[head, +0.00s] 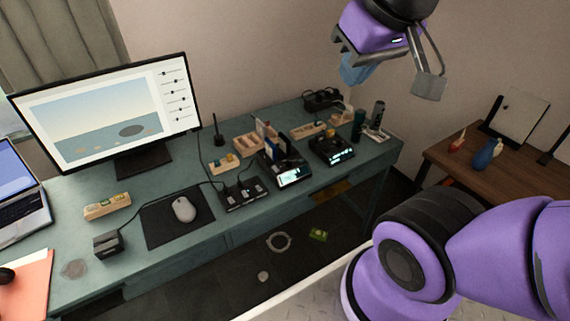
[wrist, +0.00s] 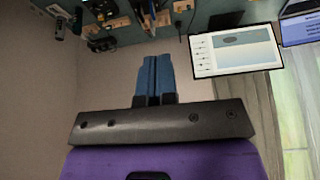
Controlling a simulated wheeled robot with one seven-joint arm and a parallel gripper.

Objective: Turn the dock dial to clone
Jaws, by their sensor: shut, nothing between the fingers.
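A black dock (head: 272,174) with a bright lit panel (head: 290,178) stands on the teal desk, with upright cards or drives behind the panel. A second black device (head: 332,148) with small green lights stands to its right. Which of them carries the dial I cannot tell; no dial or its setting can be made out at this size. My gripper (head: 355,70) is raised high above the back right of the desk, apart from everything. Its blue fingers (wrist: 153,82) are together and empty in the wrist view.
The desk (head: 215,230) also bears a monitor (head: 110,110), a mouse (head: 184,209) on a dark mat, a black cable hub (head: 243,194), wooden blocks and a dark bottle (head: 358,126). Cables cross the desk. A brown side table (head: 470,178) stands at the right.

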